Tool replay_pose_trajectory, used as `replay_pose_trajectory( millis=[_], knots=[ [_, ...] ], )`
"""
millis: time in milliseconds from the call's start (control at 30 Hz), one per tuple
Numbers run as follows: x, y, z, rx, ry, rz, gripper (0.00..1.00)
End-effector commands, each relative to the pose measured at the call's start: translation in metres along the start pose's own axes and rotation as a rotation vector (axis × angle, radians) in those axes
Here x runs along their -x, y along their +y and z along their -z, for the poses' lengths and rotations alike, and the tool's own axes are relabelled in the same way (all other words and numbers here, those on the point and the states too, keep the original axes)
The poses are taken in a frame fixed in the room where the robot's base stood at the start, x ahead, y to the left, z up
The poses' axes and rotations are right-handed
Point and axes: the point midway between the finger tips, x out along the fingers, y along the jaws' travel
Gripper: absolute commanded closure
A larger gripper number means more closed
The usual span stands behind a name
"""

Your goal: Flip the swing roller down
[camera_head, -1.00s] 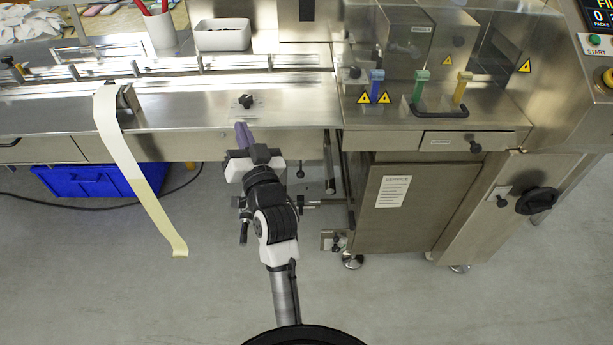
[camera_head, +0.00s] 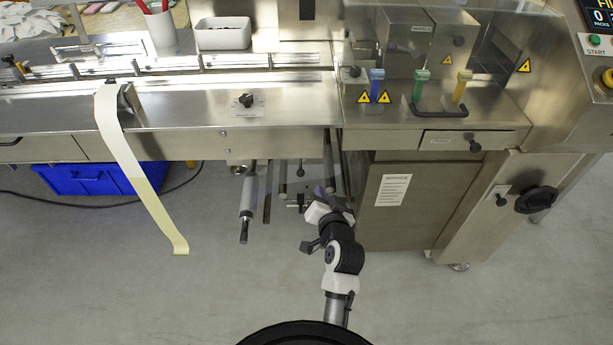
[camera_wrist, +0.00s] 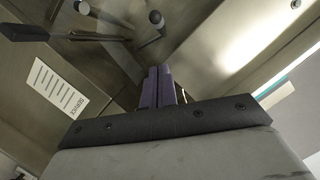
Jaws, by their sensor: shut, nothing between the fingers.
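Several rollers and rods stick out from under the machine table. One is a pale, thick roller (camera_head: 247,192) with a dark end; a thinner dark rod (camera_head: 267,192) is beside it. I cannot tell for sure which is the swing roller. My gripper (camera_head: 327,196) is below the table edge, right of these, near the service cabinet, and partly covers the small fittings behind it. In the wrist view its purple fingers (camera_wrist: 160,88) are together and empty. Beyond them, metal rods with round ends (camera_wrist: 155,18) and a black-handled lever (camera_wrist: 28,32) show, apart from the fingertips.
The cabinet (camera_head: 400,210) with a service label stands close on the right. A pale film strip (camera_head: 135,165) hangs off the table to the left. A blue crate (camera_head: 88,181) sits under the table. The floor in front is clear.

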Motion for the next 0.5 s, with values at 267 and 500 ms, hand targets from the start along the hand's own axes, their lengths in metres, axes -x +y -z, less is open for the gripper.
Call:
replay_pose_trajectory(
  millis=[267,500],
  knots=[
    [-0.054,-0.002,0.002,0.0,-0.001,0.002,1.0],
    [-0.099,-0.002,-0.007,0.0,-0.005,0.002,1.0]
  ],
)
